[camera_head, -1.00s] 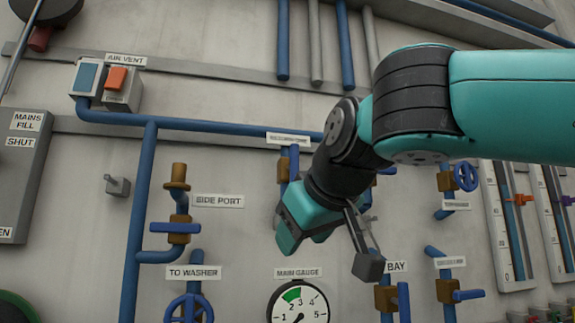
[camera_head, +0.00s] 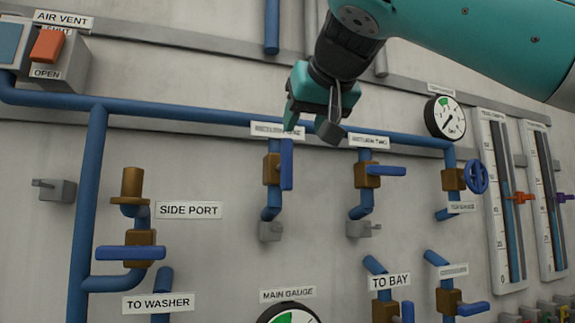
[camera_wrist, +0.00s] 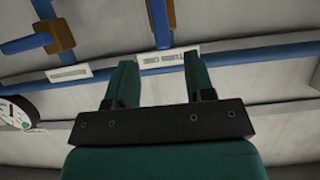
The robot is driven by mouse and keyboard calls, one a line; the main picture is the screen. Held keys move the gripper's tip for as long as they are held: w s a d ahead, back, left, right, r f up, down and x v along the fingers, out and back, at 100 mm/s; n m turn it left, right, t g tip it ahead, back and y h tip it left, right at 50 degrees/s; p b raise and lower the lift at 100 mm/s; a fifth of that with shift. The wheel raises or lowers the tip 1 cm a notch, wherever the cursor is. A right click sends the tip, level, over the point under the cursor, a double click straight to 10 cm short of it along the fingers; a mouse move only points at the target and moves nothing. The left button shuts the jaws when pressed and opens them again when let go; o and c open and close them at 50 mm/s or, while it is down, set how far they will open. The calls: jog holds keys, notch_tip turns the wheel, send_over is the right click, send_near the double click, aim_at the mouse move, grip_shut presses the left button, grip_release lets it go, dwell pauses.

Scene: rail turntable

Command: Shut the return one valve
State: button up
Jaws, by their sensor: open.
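The return one valve (camera_head: 271,169) is a brass body on a short blue pipe, under a white label (camera_head: 277,131) I read as RETURN ONE. Its blue lever (camera_head: 286,165) stands upright, in line with the pipe. My gripper (camera_head: 311,122) is open and empty, above and slightly right of this valve, its fingers near the label. In the wrist view the label (camera_wrist: 170,58) shows between and beyond the two green fingers (camera_wrist: 160,78).
The return two valve (camera_head: 367,174) is close on the right, its blue lever (camera_head: 386,171) crosswise to its pipe. A blue header pipe (camera_head: 215,126) runs behind my gripper. Grey brackets (camera_head: 271,230) sit below both valves. A round gauge (camera_head: 445,118) is further right.

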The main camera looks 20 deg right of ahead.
aim_at(289, 153)
jog(key=x, duration=1)
jog(key=shift+w+f, duration=0.2)
jog(key=shift+w, duration=0.1)
grip_shut()
